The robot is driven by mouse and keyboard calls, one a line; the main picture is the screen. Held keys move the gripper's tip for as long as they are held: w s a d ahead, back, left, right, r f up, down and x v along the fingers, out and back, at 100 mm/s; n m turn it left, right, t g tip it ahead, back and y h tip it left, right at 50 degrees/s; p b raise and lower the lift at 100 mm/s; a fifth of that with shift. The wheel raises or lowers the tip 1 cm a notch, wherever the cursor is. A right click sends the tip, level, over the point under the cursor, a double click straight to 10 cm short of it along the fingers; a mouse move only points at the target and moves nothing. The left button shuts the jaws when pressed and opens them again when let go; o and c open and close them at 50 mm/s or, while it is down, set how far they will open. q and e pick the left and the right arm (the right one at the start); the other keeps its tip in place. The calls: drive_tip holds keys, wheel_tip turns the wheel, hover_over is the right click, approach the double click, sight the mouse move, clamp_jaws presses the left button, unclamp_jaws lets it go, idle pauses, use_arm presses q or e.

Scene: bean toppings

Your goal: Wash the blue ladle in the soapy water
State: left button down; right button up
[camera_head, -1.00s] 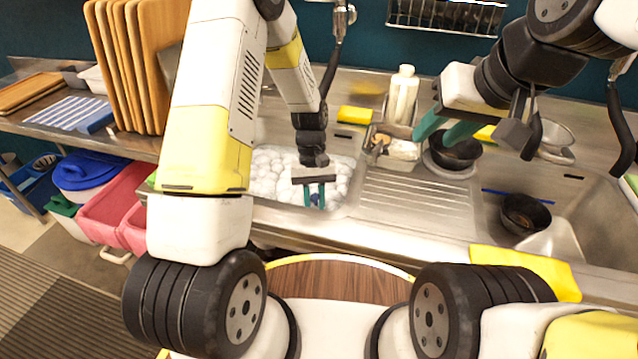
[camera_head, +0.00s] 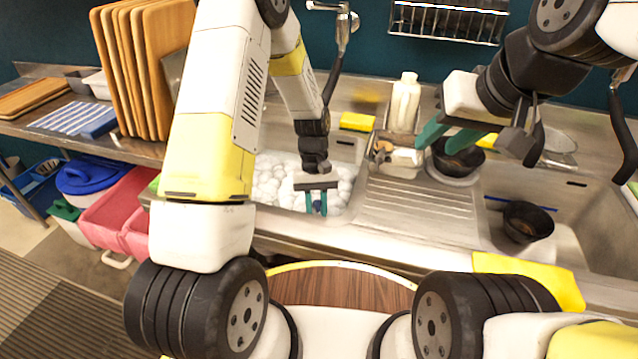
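The soapy water (camera_head: 270,180) is a mass of white foam filling the left sink basin. My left gripper (camera_head: 316,205) reaches down from above into the front right part of the foam. A small dark blue piece, apparently the blue ladle (camera_head: 316,207), shows between its teal fingers, which look closed on it. The rest of the ladle is hidden by foam and the gripper. My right gripper (camera_head: 445,138) hangs over the counter to the right, with its teal fingers apart and nothing seen between them.
A dark bowl (camera_head: 460,160) stands near my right gripper, and another dark bowl (camera_head: 528,222) sits in the right basin. The ribbed drainboard (camera_head: 415,210) is clear.

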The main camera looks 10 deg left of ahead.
use_arm(q)
drive_tip(key=shift+s+d, duration=0.2)
drive_tip(key=shift+d, duration=0.9)
idle(2.5)
wheel_tip(320, 180, up, 19)
idle(1.4)
drive_tip(key=shift+w+f, duration=0.1)
idle(0.9)
